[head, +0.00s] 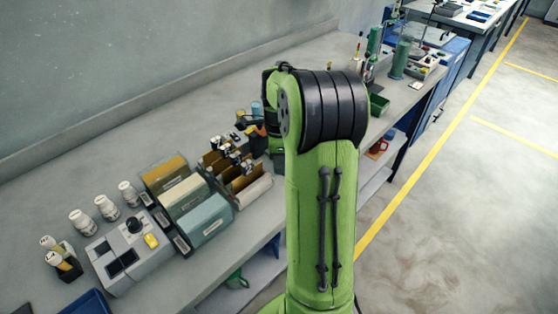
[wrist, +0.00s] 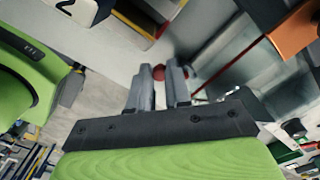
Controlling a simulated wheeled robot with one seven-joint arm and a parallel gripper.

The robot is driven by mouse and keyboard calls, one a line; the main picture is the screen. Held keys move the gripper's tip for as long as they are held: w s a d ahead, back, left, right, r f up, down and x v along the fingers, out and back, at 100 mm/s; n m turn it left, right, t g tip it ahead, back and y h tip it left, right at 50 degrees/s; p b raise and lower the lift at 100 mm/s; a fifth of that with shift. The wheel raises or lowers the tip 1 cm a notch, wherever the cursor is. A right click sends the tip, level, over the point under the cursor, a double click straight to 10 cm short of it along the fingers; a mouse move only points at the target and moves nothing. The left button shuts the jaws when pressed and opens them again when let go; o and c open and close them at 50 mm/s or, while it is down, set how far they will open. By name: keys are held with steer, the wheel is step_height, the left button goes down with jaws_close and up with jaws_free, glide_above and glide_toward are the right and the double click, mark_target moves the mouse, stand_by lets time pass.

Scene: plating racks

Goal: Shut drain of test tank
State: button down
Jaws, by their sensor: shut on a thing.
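My gripper (wrist: 158,78) shows in the wrist view, its two grey fingers a small gap apart. A small red rounded part (wrist: 158,72) shows between the fingertips, and the jaws are shut on it. More red shows just right of the right finger; I cannot tell whether it is the same part. A pale grey surface (wrist: 115,52) lies around the fingertips; I cannot tell whether it is the test tank's wall. In the head view my green arm hides my gripper and what it holds. I cannot make out the drain's position.
On the long grey bench (head: 330,67) stand several amber and grey-green boxes (head: 207,219), white bottles (head: 130,193) and a grey device with a black knob (head: 128,254). A green tray (head: 378,104) and green cylinders (head: 400,60) stand farther back. The floor at right (head: 460,220) is clear.

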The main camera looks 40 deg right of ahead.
steer(key=shift+s+n, duration=0.1)
steer(key=shift+n, duration=0.2)
steer(key=n, duration=0.1)
steer(key=s+n+p, duration=0.1)
steer(key=n, duration=0.1)
steer(key=shift+d+r, duration=0.1)
steer(key=shift+d, duration=0.2)
steer(key=n, duration=0.1)
steer(key=n+p, duration=0.1)
steer(key=s+n, duration=0.1)
steer(key=n, duration=0.1)
steer(key=shift+d, duration=0.4)
steer(key=n, duration=0.1)
steer(key=n+p, duration=0.1)
steer(key=d+n, duration=0.1)
steer(key=shift+s+n, duration=0.3)
steer(key=shift+s+d+n+p, duration=0.1)
steer(key=shift+d+n+p, duration=0.3)
steer(key=shift+n, duration=0.65)
steer(key=shift+d+n+p, duration=0.35)
steer(key=shift+n+p, duration=0.05)
steer(key=shift+n, duration=0.65)
steer(key=c, duration=1.1)
jaws_free()
